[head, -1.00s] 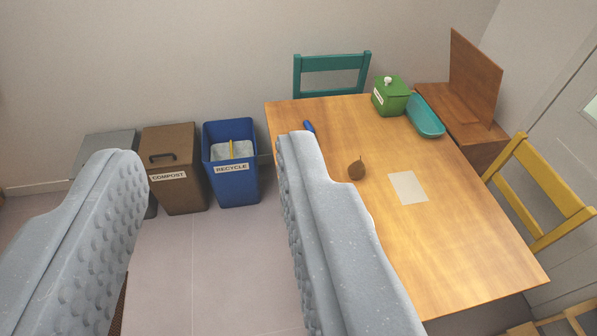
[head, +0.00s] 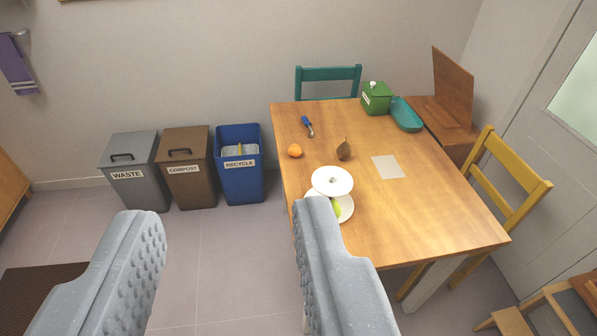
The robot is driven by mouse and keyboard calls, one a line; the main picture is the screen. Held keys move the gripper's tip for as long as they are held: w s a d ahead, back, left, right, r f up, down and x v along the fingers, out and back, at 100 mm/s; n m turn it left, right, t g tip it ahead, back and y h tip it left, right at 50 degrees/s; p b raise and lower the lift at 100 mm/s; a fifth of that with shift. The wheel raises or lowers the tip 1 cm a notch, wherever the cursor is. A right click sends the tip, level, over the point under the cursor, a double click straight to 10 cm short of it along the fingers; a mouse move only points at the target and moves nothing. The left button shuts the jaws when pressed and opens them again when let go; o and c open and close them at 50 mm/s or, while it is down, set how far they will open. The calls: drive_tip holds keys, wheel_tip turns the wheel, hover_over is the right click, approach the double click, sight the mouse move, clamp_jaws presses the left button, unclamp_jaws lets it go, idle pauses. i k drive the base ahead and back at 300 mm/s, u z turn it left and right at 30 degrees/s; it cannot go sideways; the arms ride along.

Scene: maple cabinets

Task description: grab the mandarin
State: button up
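The mandarin (head: 294,151) is a small orange fruit on the left part of the wooden table (head: 430,205), near its left edge. My gripper (head: 222,215) is open, with its two grey bumpy fingers wide apart and nothing between them but floor. The mandarin lies beyond the fingertips, above and to the right of the gap. The right finger overlaps the table's near left corner in the picture and partly hides a white plate.
By the mandarin are a brown pear (head: 344,150), a blue-handled tool (head: 308,126) and a white round-topped item (head: 332,181) over a plate with something green. A green box (head: 376,99) and teal tray (head: 406,115) stand behind. Waste, compost and recycle bins (head: 239,180) line the wall; floor before them is clear.

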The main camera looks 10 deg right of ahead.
sight(294, 150)
drive_tip(key=u, duration=0.2)
drive_tip(key=k, duration=0.2)
drive_tip(key=z, duration=0.7)
drive_tip(key=i, duration=2.05)
drive_tip(key=u, duration=0.6)
